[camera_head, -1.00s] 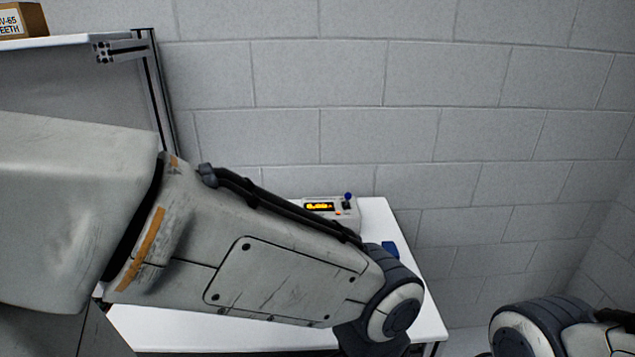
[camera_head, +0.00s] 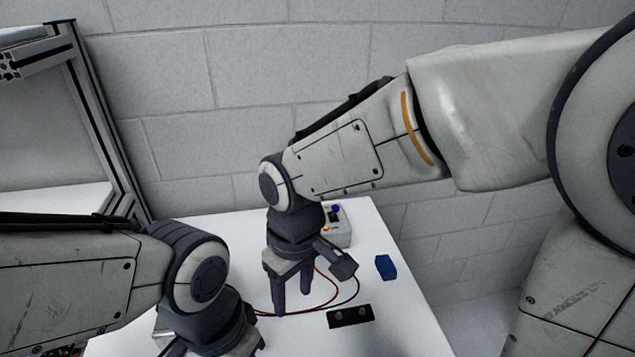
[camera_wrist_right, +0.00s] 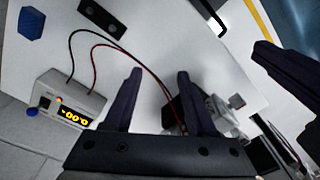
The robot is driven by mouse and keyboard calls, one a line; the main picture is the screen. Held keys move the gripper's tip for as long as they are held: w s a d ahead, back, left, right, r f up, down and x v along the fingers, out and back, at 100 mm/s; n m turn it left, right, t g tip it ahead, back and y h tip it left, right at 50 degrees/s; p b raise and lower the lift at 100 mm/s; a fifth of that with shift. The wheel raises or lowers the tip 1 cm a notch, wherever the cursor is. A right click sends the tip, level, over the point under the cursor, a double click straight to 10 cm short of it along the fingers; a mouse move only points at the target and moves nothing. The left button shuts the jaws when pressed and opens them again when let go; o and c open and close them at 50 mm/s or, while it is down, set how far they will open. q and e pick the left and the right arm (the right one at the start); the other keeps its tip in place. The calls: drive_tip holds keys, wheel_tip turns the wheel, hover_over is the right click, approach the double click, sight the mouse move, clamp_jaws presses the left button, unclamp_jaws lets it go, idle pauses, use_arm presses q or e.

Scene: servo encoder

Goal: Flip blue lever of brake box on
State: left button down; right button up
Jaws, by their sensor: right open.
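The brake box (camera_head: 341,236) is a small pale box with a blue-knobbed lever (camera_head: 335,208), partly behind my right wrist in the head view. In the right wrist view the box (camera_wrist_right: 82,101) shows at lower left, with a lit orange display and the blue knob (camera_wrist_right: 32,111) at its left end. The lever's exact position is too small to tell. My right gripper (camera_head: 292,298) is open and empty, pointing down in front of the box; its fingers (camera_wrist_right: 159,74) are apart. My left gripper (camera_head: 228,340) is at the bottom; its fingertips are cut off in the head view.
A blue block (camera_head: 385,267) and a black plate with two round spots (camera_head: 350,316) lie on the white table (camera_head: 400,325). Red and black wires run from the box across the table. A metal-framed shelf (camera_head: 105,125) stands at left. A block wall is behind.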

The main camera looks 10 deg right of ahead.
drive_tip(key=w+d+r+p, duration=0.1)
drive_tip(key=w+r+p, duration=0.2)
drive_tip(key=w, duration=0.4)
drive_tip(key=w+d+r+p, duration=0.1)
drive_tip(key=w+r+p, duration=0.2)
drive_tip(key=w, duration=0.3)
drive_tip(key=h+p, duration=0.2)
drive_tip(key=p, duration=0.9)
hover_over(335, 217)
drive_tip(key=f, duration=1)
drive_tip(key=shift+s+a+f, duration=0.3)
drive_tip(key=shift+a+f, duration=0.05)
drive_tip(key=shift+f, duration=0.05)
use_arm(q)
wheel_tip(335, 217, up, 20)
drive_tip(key=shift+r, duration=0.15)
use_arm(e)
drive_tip(key=shift+f, duration=0.65)
